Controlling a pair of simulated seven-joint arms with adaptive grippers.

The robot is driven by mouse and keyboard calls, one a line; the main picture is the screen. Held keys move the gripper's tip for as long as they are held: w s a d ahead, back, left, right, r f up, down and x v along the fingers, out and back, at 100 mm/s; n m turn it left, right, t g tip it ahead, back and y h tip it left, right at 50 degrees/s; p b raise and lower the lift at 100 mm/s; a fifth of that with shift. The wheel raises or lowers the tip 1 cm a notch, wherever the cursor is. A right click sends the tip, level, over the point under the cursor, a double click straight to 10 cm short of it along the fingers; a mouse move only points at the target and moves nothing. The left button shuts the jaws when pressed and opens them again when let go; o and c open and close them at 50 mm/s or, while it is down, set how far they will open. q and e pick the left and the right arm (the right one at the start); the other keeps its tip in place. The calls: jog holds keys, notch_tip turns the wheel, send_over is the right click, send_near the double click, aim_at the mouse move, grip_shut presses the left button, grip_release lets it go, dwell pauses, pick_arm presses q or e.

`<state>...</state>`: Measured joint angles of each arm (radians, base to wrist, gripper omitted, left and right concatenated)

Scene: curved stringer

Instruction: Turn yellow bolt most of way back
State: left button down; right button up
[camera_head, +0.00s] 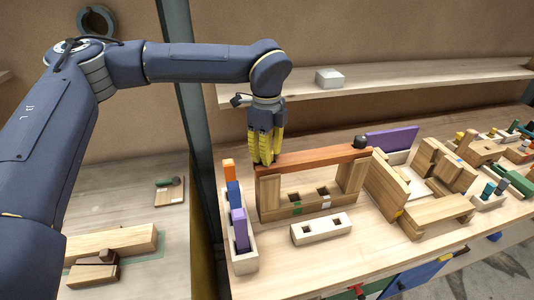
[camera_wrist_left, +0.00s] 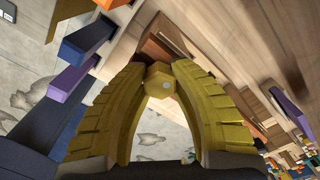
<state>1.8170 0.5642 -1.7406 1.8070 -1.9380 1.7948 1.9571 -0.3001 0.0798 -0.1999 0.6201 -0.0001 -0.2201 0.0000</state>
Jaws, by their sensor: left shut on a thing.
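My left gripper (camera_head: 265,160) points down at the left end of a reddish-brown beam (camera_head: 318,157) that lies across two wooden uprights. In the left wrist view its yellow fingers (camera_wrist_left: 163,75) are shut on the yellow bolt (camera_wrist_left: 162,86), whose hexagonal head shows between the fingertips. In the head view the fingers hide the bolt. A black bolt (camera_head: 360,142) stands at the beam's right end. My right gripper is not in view.
A pale holder (camera_head: 248,265) with orange, blue and purple pegs stands left of the frame. A pale block with two holes (camera_head: 321,228) lies in front. Wooden assemblies and coloured pegs crowd the right. A shelf (camera_head: 400,78) runs behind.

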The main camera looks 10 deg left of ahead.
pick_arm(q)
jog(key=shift+r+n, duration=0.1)
jog(key=shift+n, duration=0.4)
jog(key=n, duration=0.5)
jog(key=shift+s+n, duration=0.1)
jog(key=shift+n, duration=0.3)
jog(key=c, duration=1.1)
grip_release()
jog(key=shift+r, duration=0.1)
notch_tip(320, 180, up, 12)
jog(key=shift+f, duration=0.1)
